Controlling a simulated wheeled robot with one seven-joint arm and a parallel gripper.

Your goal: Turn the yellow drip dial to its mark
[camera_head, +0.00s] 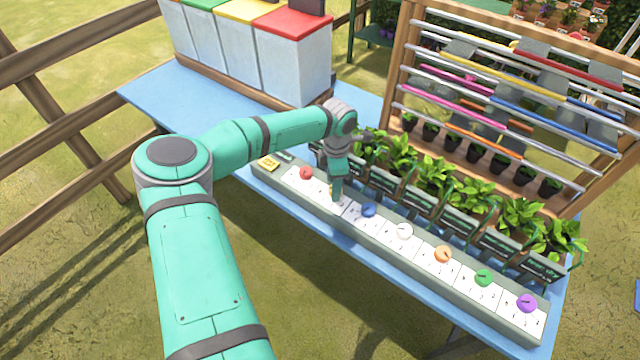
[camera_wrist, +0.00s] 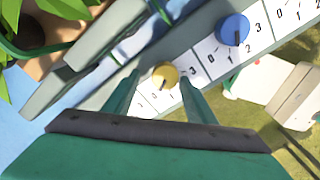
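The yellow drip dial (camera_wrist: 165,76) is a round knob with a dark pointer line, set on a white numbered plate on the grey control strip (camera_head: 378,254). In the wrist view it sits between the tips of my gripper (camera_wrist: 158,88), whose two green fingers are spread apart. I cannot tell whether either finger touches it. In the head view my gripper (camera_head: 337,188) points down over the strip, and the yellow dial (camera_head: 331,191) is mostly hidden behind it. The dial's mark is not clearly visible.
A red dial (camera_head: 306,173) and a blue dial (camera_head: 368,209) flank the yellow one; white, orange, green and purple dials follow to the right. Potted plants (camera_head: 435,176) stand close behind the strip. Lidded bins (camera_head: 290,60) stand at the back left of the blue table (camera_head: 185,100).

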